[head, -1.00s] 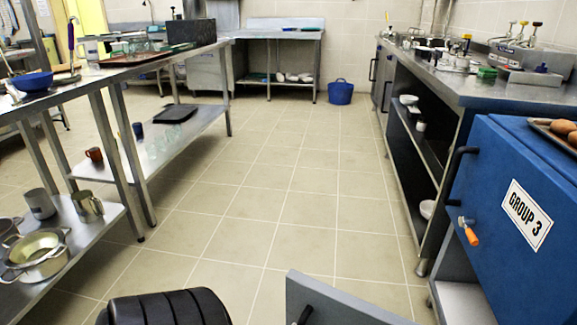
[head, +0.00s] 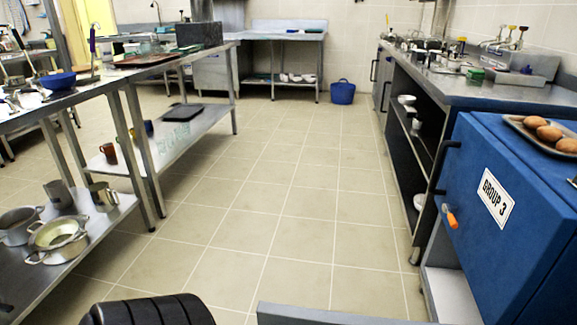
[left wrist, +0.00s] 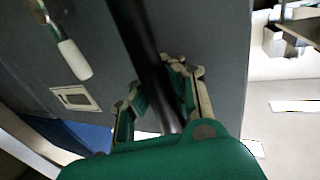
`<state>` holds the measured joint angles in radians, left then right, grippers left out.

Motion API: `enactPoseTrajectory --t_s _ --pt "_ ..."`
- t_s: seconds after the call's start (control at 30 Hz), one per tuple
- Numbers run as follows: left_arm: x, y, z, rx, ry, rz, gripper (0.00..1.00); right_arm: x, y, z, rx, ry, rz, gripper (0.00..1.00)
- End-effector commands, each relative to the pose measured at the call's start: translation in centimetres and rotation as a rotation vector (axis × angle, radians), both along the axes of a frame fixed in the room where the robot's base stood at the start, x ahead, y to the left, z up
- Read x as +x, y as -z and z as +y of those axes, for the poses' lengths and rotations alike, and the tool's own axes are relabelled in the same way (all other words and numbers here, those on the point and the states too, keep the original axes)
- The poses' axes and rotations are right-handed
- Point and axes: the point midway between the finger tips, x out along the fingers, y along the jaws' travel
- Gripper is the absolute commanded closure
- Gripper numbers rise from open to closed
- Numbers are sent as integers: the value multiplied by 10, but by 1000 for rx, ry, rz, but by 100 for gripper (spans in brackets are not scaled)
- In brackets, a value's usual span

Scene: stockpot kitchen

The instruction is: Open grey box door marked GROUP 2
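A grey door panel (head: 330,315) shows at the bottom of the head view, only its upper edge in frame. In the left wrist view a grey door (left wrist: 85,30) fills the upper left. It carries a small framed label (left wrist: 76,98), too unclear to read, and a pale-handled latch (left wrist: 74,60). A long dark bar handle (left wrist: 150,60) runs down the panel. My left gripper (left wrist: 155,88) has a finger on each side of this bar and appears closed on it. The left gripper is outside the head view. My right gripper is not in view.
A blue box marked GROUP 3 (head: 510,225), with an orange-handled latch (head: 450,217), stands at right with a tray of brown eggs (head: 515,123) on top. A steel counter (head: 480,88) is behind it. A steel shelf table (head: 120,73) stands left. The tiled floor between is clear.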

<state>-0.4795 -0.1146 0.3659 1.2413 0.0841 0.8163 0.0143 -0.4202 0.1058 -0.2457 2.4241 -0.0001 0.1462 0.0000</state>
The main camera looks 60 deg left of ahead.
Motion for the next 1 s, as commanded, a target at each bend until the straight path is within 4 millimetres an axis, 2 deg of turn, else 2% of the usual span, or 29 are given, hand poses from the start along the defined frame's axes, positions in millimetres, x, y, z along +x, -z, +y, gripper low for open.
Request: enactPoseTrajectory --t_s 0.1,0.47,0.8,1.0 --pt "-7 0 0 2 -7 2 100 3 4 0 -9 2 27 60" --pt "-10 0 2 4 -13 4 100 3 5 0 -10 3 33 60" --pt "-9 0 1 4 -11 4 56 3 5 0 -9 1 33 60" --pt "-8 0 -1 2 -8 3 56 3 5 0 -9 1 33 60"
